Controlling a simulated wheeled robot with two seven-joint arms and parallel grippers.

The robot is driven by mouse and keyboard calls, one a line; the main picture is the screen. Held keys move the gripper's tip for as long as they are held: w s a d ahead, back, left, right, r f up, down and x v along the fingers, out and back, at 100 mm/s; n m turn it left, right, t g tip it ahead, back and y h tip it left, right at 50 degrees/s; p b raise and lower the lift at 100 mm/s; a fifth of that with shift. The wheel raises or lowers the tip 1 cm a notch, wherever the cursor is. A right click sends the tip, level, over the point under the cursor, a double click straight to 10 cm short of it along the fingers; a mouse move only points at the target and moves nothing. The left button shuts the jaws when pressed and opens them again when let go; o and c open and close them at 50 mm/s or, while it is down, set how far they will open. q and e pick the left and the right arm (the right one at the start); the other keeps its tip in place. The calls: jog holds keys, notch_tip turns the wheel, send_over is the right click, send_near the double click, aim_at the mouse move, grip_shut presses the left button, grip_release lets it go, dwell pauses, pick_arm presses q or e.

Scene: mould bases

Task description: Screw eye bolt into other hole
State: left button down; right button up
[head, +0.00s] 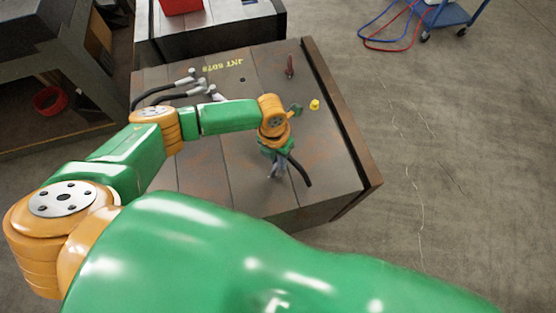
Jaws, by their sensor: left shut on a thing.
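The dark steel mould base (215,165) lies ahead with yellow lettering on its top. My left gripper (274,172) is low over the near part of that top, pointing down. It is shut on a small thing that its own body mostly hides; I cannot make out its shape. A rusty upright bolt-like piece (289,66) stands near the far right corner of the top, apart from my gripper; whether it has an eye is too small to tell. A small dark hole (242,79) shows near the lettering. My right gripper is not in view.
Black hoses with grey fittings (188,78) lie at the far left of the top. A second block (220,30) stands behind.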

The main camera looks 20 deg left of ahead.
pick_arm(q)
jog(key=shift+m, duration=0.3)
jog(key=c, duration=0.7)
grip_release()
